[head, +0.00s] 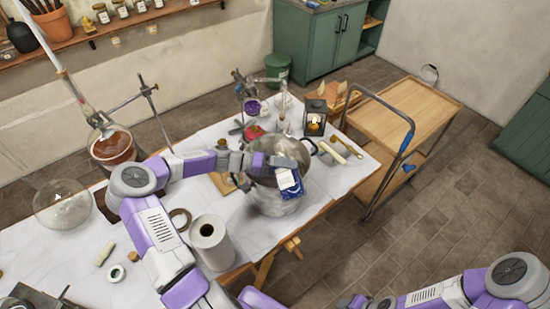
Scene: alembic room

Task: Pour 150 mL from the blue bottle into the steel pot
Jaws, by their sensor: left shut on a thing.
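The large steel pot (268,203) stands on the white-topped table near its right front edge, with a dark handle at its rim. My left gripper (286,163) reaches across the pot's opening from the left. It is shut on the blue bottle (293,191), which has a white label and shows in front of the pot's near right side. The bottle's mouth is hidden, and I cannot tell its exact tilt or see any liquid stream. My right arm shows along the bottom right; its gripper is not visible.
A paper roll (208,236) stands left of the pot. A glass flask of brown liquid (113,147) and a glass bowl (62,205) are farther left. A lantern (315,118) and small tools lie behind the pot. A wooden cart (420,110) stands right, with open floor before it.

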